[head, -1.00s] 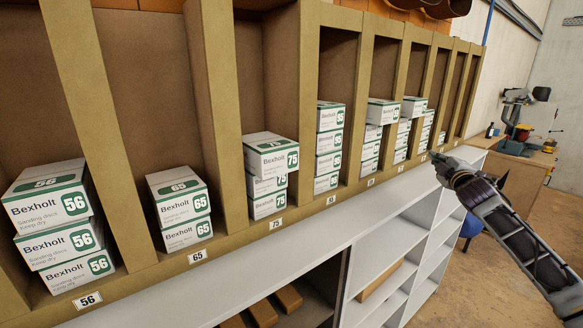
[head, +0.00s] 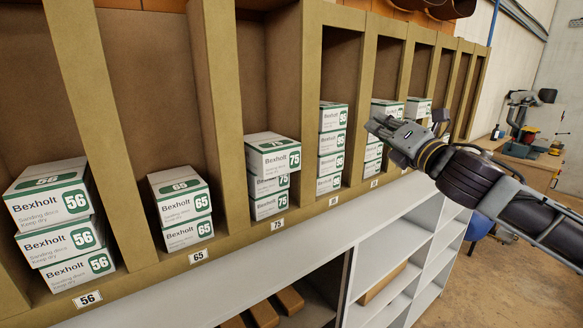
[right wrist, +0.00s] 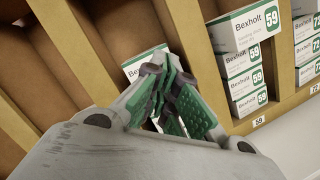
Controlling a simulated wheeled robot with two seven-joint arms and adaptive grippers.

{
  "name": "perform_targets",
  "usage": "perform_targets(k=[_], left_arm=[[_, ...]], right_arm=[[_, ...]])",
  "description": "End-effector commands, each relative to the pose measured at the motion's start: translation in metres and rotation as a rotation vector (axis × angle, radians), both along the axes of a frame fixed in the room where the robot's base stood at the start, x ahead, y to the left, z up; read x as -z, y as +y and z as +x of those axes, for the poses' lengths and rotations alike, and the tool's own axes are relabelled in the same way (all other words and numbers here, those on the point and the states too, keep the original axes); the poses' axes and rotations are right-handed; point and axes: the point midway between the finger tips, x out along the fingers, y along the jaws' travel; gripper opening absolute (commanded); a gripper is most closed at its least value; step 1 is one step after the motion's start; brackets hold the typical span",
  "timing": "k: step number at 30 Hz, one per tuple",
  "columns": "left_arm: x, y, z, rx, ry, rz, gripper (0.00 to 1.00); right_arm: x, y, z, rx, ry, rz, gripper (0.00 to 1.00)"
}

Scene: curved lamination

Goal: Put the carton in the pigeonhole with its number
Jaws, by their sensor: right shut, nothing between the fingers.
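White and green Bexholt cartons stand stacked in the pigeonholes of a tan rack (head: 226,120). In the head view the near stacks read 56 (head: 58,220), 65 (head: 183,209) and 75 (head: 270,176), each above a matching number plate. Farther stacks are small or partly hidden by my right arm. My right gripper (head: 374,126) is shut and empty, in front of the farther pigeonholes. In the right wrist view, its green-padded fingers (right wrist: 172,95) partly cover a carton (right wrist: 144,62) whose number is hidden. A 59 stack (right wrist: 240,72) stands to their right. My left gripper is out of view.
Grey-white shelves (head: 385,262) run below the rack, with brown items (head: 262,312) inside. A workbench (head: 520,160) with a machine stands at the far right. The floor (head: 480,285) at the lower right is open.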

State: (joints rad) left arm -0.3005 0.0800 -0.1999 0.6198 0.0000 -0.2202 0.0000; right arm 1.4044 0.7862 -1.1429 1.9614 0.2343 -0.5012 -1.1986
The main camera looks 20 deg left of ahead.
Motion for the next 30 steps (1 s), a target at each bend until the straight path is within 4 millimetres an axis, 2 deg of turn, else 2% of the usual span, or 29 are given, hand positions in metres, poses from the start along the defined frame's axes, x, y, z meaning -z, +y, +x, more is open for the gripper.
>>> perform_targets(k=[1,9,18,24,30], left_arm=[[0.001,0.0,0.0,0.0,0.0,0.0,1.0],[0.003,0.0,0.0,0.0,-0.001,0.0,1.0],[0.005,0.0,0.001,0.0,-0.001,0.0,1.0],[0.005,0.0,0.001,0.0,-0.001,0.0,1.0],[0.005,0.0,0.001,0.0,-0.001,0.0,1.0]], right_arm=[[0.001,0.008,-0.016,-0.013,-0.029,-0.048,0.0],[0.022,0.043,-0.096,-0.078,-0.177,-0.297,0.0],[0.058,0.064,-0.179,-0.149,-0.328,-0.544,0.0],[0.072,0.068,-0.207,-0.175,-0.382,-0.627,0.0],[0.075,0.068,-0.212,-0.179,-0.39,-0.641,0.0]])
